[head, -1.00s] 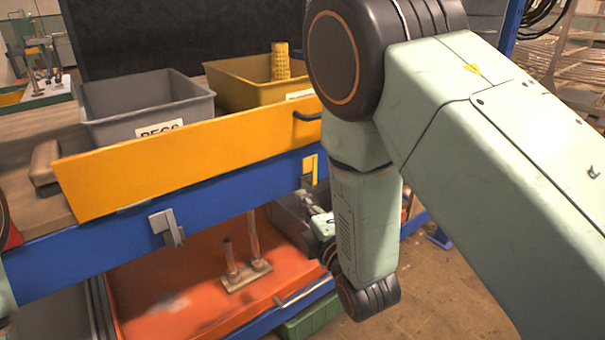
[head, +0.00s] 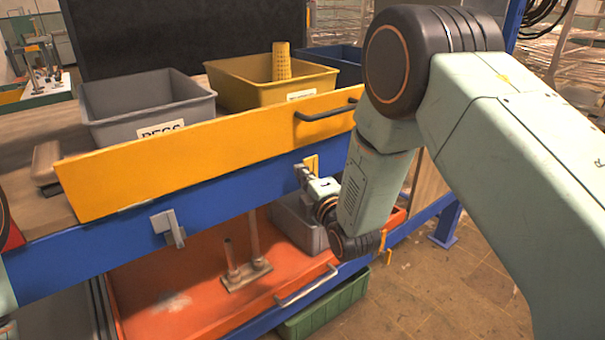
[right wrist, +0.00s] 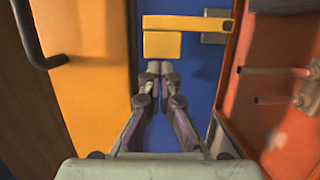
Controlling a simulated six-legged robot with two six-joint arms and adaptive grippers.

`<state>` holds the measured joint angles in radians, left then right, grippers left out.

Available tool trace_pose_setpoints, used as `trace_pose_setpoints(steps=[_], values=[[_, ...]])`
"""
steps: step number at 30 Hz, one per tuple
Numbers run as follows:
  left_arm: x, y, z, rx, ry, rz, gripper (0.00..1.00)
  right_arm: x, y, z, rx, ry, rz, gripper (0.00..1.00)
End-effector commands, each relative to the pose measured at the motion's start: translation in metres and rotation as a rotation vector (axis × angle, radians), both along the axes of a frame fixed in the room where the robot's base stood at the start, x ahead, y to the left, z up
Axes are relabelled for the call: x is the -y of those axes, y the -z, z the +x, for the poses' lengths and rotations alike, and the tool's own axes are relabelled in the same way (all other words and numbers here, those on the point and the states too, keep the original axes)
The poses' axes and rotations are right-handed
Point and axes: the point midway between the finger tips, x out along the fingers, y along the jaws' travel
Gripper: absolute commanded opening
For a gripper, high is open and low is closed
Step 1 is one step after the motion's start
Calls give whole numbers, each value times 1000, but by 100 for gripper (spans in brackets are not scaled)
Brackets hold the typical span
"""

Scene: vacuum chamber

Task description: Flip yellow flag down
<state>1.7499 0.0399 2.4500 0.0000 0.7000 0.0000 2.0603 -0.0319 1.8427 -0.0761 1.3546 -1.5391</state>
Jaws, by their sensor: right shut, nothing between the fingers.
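The yellow flag (head: 312,163) is a small yellow piece on the front of the blue rail, at the right in the head view. In the right wrist view the yellow flag (right wrist: 186,24) shows as a long bar with a squarer block, beside a grey plate. My right gripper (head: 300,171) is at the flag, its fingers partly overlapping it in the head view. In the right wrist view the right gripper (right wrist: 160,68) is shut and empty, its tips just short of the flag's block; contact cannot be told. My left gripper is out of view.
A yellow panel (head: 200,160) with a dark handle (head: 326,111) is above the blue rail (head: 90,250). A grey latch (head: 168,228) is further left. Below is an orange-red drawer (head: 190,300) with upright pegs. Grey and yellow bins (head: 150,100) stand behind.

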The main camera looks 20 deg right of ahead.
Motion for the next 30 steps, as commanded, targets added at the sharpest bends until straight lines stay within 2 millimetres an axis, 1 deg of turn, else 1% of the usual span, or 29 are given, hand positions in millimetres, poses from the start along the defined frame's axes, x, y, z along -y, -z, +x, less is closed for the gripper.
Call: trace_pose_setpoints(steps=[11, 30], values=[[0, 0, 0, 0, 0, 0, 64, 0, 0, 0, -1, -1, 4, 0], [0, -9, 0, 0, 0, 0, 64, 10, -9, 4, -43, 1, 124, 0]])
